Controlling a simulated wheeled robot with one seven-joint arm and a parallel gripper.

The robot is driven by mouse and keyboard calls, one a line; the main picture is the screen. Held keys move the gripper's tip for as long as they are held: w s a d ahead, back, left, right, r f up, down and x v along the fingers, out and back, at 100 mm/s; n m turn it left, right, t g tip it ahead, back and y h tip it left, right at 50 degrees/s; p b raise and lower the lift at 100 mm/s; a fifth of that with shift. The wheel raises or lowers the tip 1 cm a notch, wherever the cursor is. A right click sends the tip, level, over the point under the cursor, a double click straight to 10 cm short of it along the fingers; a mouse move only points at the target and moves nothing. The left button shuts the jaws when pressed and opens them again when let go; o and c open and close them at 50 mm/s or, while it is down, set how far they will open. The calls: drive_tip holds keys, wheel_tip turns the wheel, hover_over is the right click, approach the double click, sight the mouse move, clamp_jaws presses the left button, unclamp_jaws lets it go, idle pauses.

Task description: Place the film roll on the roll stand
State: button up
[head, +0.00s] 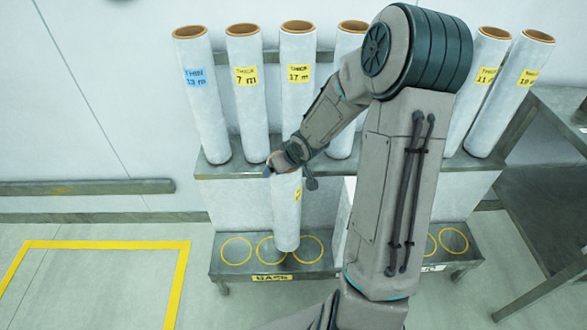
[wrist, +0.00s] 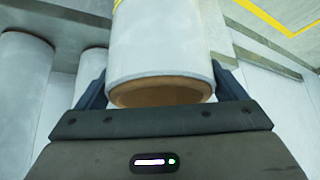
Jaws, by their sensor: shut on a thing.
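My gripper (head: 283,165) is shut on a white film roll (head: 287,212) with a yellow label, near its upper end. The roll hangs nearly upright in front of the shelf. Its lower end is over the roll stand (head: 218,267), by the middle and right of the yellow circles left of my arm. I cannot tell if it touches the stand. In the wrist view the roll (wrist: 160,45) is between the two dark fingers (wrist: 160,95), its brown core end facing the camera. The stand's front carries a yellow label (head: 272,278).
Several white rolls (head: 203,95) with blue or yellow labels stand on the grey shelf (head: 225,170) behind. More yellow circles (head: 453,239) show right of my arm. A metal table (head: 545,200) stands at the right. A yellow-lined floor area (head: 105,244) lies clear at the left.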

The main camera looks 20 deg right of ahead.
drive_tip(key=w+a+f+b, duration=0.3)
drive_tip(key=a+f+b, duration=0.1)
drive_tip(key=a+f, duration=0.2)
drive_tip(key=shift+f+b, duration=0.4)
drive_tip(key=shift+f, duration=0.5)
drive_tip(key=o, duration=1.6)
drive_tip(key=shift+f, duration=0.25)
drive_tip(key=shift+o, duration=0.8)
drive_tip(key=shift+r, duration=0.2)
drive_tip(key=s+d+r+m+g+h+p, duration=0.25)
drive_tip(key=s+r+p, duration=0.25)
drive_tip(key=s+r, duration=1.35)
drive_tip(key=s+a+r+g+y, duration=0.1)
drive_tip(key=s+a+r, duration=0.1)
drive_tip(key=s+r, duration=0.4)
drive_tip(key=s, duration=0.3)
drive_tip(key=shift+s+a+g, duration=0.15)
drive_tip(key=shift+s+g, duration=0.15)
drive_tip(key=shift+g, duration=0.05)
